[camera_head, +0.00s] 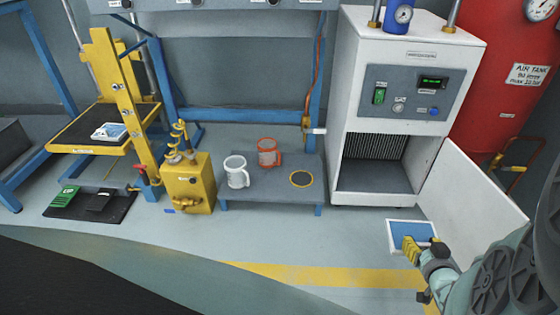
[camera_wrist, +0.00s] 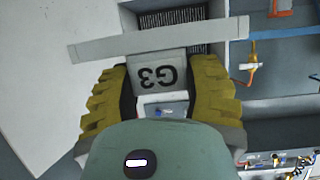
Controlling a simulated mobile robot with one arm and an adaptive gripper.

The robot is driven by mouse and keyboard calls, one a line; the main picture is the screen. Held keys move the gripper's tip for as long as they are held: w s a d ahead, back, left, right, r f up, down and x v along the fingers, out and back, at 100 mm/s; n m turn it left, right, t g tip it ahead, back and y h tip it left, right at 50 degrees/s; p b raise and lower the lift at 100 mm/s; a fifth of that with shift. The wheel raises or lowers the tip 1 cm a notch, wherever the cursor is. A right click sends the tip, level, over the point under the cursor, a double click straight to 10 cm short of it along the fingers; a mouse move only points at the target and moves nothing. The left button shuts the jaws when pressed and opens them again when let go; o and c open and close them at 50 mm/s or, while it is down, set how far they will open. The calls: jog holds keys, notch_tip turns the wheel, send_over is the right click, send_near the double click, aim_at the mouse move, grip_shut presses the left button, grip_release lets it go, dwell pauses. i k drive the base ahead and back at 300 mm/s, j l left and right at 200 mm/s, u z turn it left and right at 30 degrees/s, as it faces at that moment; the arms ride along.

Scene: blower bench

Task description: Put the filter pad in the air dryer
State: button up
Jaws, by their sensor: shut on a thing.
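The filter pad (camera_head: 403,228), blue with a white frame, is held above the floor in front of the air dryer (camera_head: 404,103). My gripper (camera_head: 412,243) is shut on its near side. In the wrist view the yellow fingers of my gripper (camera_wrist: 158,82) grip a pale tab marked G3, and the pad (camera_wrist: 105,44) shows edge-on as a long pale strip. The dryer is a white cabinet with a control panel. Its lower chamber (camera_head: 378,177) is open, with dark fins at the back. Its door (camera_head: 470,195) stands open to the right. The pad is outside the chamber.
A red air tank (camera_head: 510,70) stands right of the dryer. Left of it, a low grey table (camera_head: 270,185) holds a white mug (camera_head: 236,172) and an orange one (camera_head: 268,153). A yellow machine (camera_head: 188,183) stands further left. The floor before the dryer is clear.

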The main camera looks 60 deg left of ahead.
aim_at(372, 177)
jog(key=i+j, duration=0.2)
jog(key=j, duration=0.2)
jog(key=i+j, duration=0.2)
jog(key=j, duration=0.15)
jog(key=i+j, duration=0.2)
jog(key=j, duration=0.2)
jog(key=i+j, duration=0.2)
jog(key=j, duration=0.15)
